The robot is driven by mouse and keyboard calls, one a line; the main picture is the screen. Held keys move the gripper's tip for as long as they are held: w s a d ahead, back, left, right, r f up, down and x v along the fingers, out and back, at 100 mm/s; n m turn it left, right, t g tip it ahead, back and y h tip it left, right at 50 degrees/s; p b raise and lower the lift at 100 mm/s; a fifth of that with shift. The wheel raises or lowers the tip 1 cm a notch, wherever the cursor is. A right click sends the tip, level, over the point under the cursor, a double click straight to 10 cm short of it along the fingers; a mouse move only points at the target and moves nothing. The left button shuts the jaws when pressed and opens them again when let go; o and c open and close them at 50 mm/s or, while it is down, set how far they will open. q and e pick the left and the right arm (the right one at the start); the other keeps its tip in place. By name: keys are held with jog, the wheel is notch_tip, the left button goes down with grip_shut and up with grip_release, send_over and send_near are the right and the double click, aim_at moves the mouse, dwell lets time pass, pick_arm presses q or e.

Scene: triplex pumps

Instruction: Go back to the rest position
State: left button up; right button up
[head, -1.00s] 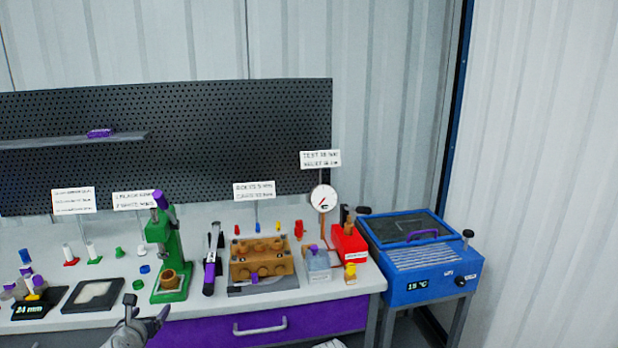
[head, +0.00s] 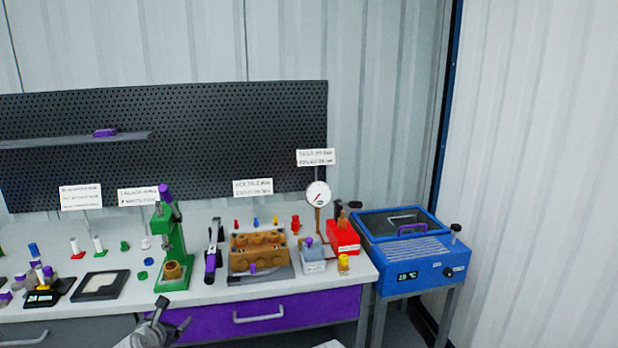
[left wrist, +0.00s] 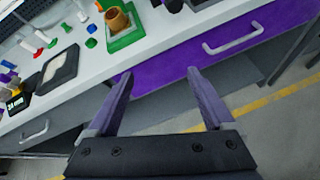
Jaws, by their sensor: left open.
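My left gripper (head: 172,326) shows at the bottom of the head view, in front of the bench's front edge and below the green press (head: 170,245). In the left wrist view its two fingers (left wrist: 160,98) stand wide apart with nothing between them. Behind them are the purple drawer (left wrist: 175,70) and the floor. My right gripper is not in view.
The bench (head: 345,272) carries a brown pump block (head: 260,252), a red box (head: 342,237), a dial gauge (head: 318,194) and several small parts. A blue bath (head: 415,270) stands to the right. Drawer handles (head: 258,315) stick out in front. Open floor (left wrist: 275,120) lies before the bench.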

pick_arm(q)
jog(key=s+d+f+m+g+h+p, duration=0.2)
jog(key=s+d+f+m+g, duration=0.1)
jog(key=d+m, duration=0.65)
jog(key=s+d+f+m+g+h+p, duration=0.1)
jog(key=s+d+f+m+g, duration=0.15)
jog(key=d+m, duration=0.75)
jog(key=s+d+m+g+y+p, duration=0.3)
jog(key=s+d+m+g, duration=0.4)
jog(key=s+d+m, duration=0.3)
jog(key=s+m, duration=0.4)
jog(key=m, duration=0.4)
jog(key=shift+o, duration=0.2)
jog(key=shift+r, duration=0.1)
